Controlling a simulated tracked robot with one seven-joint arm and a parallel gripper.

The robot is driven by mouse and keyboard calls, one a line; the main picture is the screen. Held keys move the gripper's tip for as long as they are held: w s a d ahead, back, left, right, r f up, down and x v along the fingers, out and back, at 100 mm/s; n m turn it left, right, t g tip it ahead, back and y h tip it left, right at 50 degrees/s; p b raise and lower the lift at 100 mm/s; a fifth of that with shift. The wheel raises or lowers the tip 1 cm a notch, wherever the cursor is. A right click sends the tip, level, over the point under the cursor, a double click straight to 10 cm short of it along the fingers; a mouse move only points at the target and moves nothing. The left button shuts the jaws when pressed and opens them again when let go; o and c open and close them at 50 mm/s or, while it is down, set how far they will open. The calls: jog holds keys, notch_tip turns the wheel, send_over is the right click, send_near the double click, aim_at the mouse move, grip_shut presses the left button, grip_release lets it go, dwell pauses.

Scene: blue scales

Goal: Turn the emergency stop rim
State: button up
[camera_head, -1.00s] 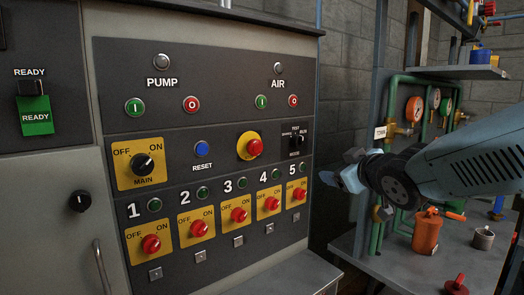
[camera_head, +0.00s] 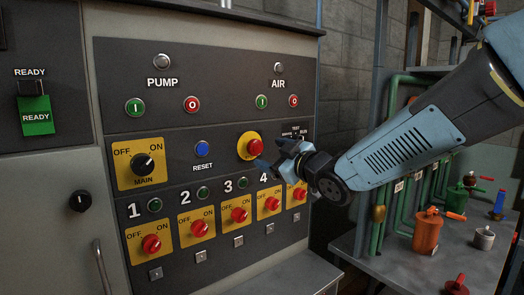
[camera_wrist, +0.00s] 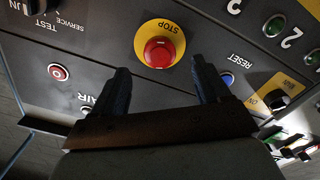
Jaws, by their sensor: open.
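The emergency stop is a red mushroom button (camera_head: 254,147) on a yellow round plate (camera_head: 241,144), in the middle of the dark control panel. In the wrist view the red button (camera_wrist: 160,52) sits upside down on its yellow plate marked STOP (camera_wrist: 176,27). My gripper (camera_head: 274,158) is just right of and slightly below the button in the head view. In the wrist view my gripper (camera_wrist: 162,78) is open, with one finger on each side below the button. Nothing is between the fingers, and they appear apart from the button.
A blue RESET button (camera_head: 202,149) is left of the stop. The selector switch (camera_head: 296,133) to its right is partly hidden by my gripper. Red rotary switches (camera_head: 240,215) line the row below. A bench with an orange canister (camera_head: 427,231) and green pipes stands at right.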

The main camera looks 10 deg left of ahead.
aim_at(258, 149)
jog(key=x, duration=0.7)
jog(key=shift+w, duration=0.1)
